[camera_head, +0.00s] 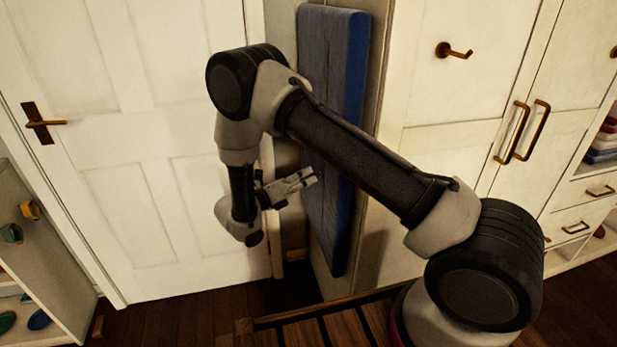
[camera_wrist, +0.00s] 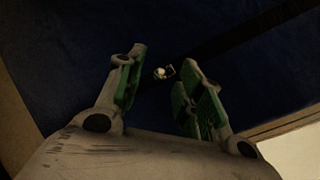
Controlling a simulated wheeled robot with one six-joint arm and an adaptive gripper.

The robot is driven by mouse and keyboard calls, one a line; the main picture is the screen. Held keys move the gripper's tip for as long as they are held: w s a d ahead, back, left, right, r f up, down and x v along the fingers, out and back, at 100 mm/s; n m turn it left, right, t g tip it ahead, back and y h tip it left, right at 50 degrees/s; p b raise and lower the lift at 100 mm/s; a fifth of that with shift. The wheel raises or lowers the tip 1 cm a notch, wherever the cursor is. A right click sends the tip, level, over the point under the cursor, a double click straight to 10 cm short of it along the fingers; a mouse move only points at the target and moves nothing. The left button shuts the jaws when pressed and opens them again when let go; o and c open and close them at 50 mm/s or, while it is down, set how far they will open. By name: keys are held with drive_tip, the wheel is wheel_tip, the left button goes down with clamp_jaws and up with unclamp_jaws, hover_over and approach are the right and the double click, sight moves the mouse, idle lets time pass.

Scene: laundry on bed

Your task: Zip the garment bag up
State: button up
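The blue garment bag (camera_head: 335,65) hangs upright against the side of the white wardrobe in the head view. It fills most of the background in the wrist view (camera_wrist: 60,45). A small pale metal zip pull (camera_wrist: 163,72) sits on a dark strip of the bag, in the picture between and just beyond my fingertips. My gripper (camera_head: 308,178) points at the bag's left side around mid height. In the wrist view my gripper (camera_wrist: 160,75) is open, its green-padded fingers apart with nothing between them. I cannot tell whether the fingertips touch the bag.
The white wardrobe (camera_head: 450,90) with brass handles and a hook (camera_head: 454,51) stands right of the bag. A closed white door (camera_head: 150,150) is to the left, with an open shelf (camera_head: 35,250) beside it. Wooden slats (camera_head: 340,322) lie low in front.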

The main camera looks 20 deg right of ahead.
drive_tip(key=shift+x, duration=1.05)
clamp_jaws()
drive_tip(key=shift+r, duration=0.1)
wheel_tip(320, 180, up, 36)
drive_tip(key=shift+r, duration=0.25)
unclamp_jaws()
drive_tip(key=shift+a, duration=0.15)
